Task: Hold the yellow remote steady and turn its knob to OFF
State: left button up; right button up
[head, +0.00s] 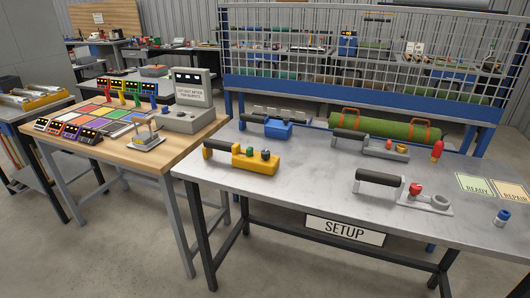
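The yellow remote (255,164) lies on the left part of the grey SETUP table (310,185), near its front edge. A dark handle extends from its left end. Nothing is touching the remote. Neither of my grippers shows in the head view.
A blue remote (280,131), a grey remote (389,150) and a pale unit with a red knob (437,207) share the table. A red bottle (437,150) and green roll (385,129) stand behind. A wooden table (120,155) with panels is at left.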

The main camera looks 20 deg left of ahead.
aim_at(265, 153)
jog(key=i+j, duration=0.3)
jog(key=j, duration=0.2)
jog(key=i+j, duration=0.3)
jog(key=j, duration=0.15)
jog(key=i+j, duration=0.3)
jog(key=j, duration=0.2)
jog(key=i+j, duration=0.3)
jog(key=j, duration=0.2)
